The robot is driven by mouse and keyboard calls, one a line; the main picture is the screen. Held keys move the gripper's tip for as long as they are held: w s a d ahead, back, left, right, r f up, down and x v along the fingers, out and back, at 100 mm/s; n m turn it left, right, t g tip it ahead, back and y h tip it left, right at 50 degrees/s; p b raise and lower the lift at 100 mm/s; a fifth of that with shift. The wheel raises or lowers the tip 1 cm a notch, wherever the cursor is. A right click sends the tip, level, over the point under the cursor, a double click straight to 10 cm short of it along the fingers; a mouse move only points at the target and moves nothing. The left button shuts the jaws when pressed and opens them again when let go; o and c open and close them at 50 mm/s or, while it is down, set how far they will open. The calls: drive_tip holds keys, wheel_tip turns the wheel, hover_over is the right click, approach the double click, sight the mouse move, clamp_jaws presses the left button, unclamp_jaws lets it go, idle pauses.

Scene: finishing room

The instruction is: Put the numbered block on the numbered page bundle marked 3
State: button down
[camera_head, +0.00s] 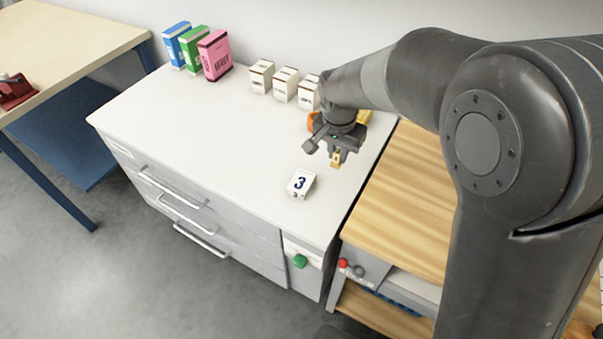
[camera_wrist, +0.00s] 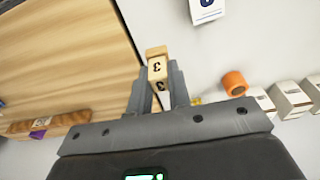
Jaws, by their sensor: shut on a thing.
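The numbered block (camera_head: 336,160), small and wooden, is between the fingers of my gripper (camera_head: 339,151). In the wrist view my gripper (camera_wrist: 158,88) is shut on the block (camera_wrist: 157,66), whose pale faces show a dark 3. The page bundle marked 3 (camera_head: 300,184) is a white stack with a large dark 3 on top, lying on the white cabinet top. The bundle is partly cut off at the top edge of the wrist view (camera_wrist: 208,10). My gripper and block are to the right of and behind the bundle, apart from it.
Three white boxes (camera_head: 285,84) stand along the wall, with blue, green and pink boxes (camera_head: 215,55) to their left. An orange ring (camera_wrist: 234,83) lies near the white boxes. A wooden bench (camera_head: 408,190) adjoins on the right. The cabinet top (camera_head: 190,130) is clear left of the bundle.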

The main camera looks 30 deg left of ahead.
drive_tip(key=a+f, duration=0.1)
drive_tip(key=a, duration=0.2)
drive_tip(key=s+a+f, duration=0.1)
drive_tip(key=a+f, duration=0.1)
drive_tip(key=a, duration=0.1)
drive_tip(key=s+a+f, duration=0.1)
drive_tip(key=a+f, duration=0.1)
drive_tip(key=shift+s+a+f, duration=0.1)
drive_tip(key=shift+a+f, duration=0.1)
drive_tip(key=shift+a, duration=0.2)
drive_tip(key=shift+f, duration=2)
drive_tip(key=c, duration=1.3)
unclamp_jaws()
drive_tip(key=shift+f, duration=0.15)
drive_tip(key=shift+c, duration=0.2)
wheel_tip(320, 180, up, 12)
drive_tip(key=s, duration=0.1)
drive_tip(key=shift+s, duration=0.4)
